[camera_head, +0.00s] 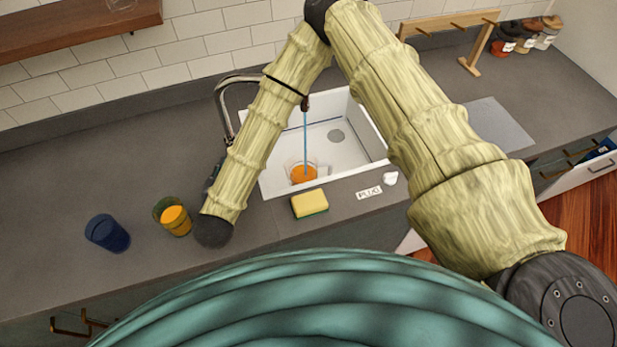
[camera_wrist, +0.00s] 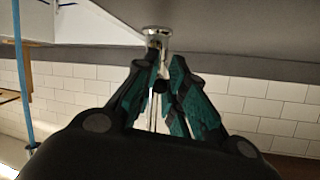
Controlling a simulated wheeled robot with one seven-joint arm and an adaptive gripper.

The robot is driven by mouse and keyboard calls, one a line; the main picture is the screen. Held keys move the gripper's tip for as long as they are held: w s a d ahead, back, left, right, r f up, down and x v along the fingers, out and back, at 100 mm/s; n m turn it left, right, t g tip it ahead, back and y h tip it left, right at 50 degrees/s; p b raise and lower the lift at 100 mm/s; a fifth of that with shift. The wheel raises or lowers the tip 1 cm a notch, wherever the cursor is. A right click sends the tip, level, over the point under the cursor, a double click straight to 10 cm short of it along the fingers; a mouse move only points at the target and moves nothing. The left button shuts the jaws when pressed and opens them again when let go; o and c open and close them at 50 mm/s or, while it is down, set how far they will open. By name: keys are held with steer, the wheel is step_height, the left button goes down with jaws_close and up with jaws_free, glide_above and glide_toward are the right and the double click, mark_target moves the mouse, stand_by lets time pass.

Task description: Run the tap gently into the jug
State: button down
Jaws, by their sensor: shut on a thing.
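The chrome tap (camera_head: 222,97) arches over the white sink (camera_head: 352,127), its middle partly hidden by my arm. A thin blue stream of water (camera_head: 305,140) falls from its spout into a clear jug with orange in it (camera_head: 303,173), standing in the sink near the front wall. The stream also shows at the left of the wrist view (camera_wrist: 20,75). My gripper (camera_wrist: 158,72) is shut on a slim chrome part, which looks like the tap lever (camera_wrist: 152,118), above its round chrome base (camera_wrist: 157,33). In the head view my arm mostly hides the gripper.
A yellow sponge (camera_head: 310,204), a small label (camera_head: 369,192) and a white item (camera_head: 390,178) lie before the sink. A green-and-orange cup (camera_head: 173,218) and a blue cup (camera_head: 107,233) stand left. A wooden rack (camera_head: 470,66) and jars (camera_head: 525,36) are at the back right.

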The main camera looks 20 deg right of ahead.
stand_by(0.6)
steer(key=shift+s+d+n+y, duration=0.15)
steer(key=shift+d+n+y, duration=0.75)
steer(key=shift+y, duration=0.1)
steer(key=shift+d+n+y+b, duration=0.35)
steer(key=shift+d+n+y, duration=0.5)
steer(key=shift+y, duration=0.25)
steer(key=shift+d+n+y, duration=0.4)
steer(key=shift+n, duration=0.15)
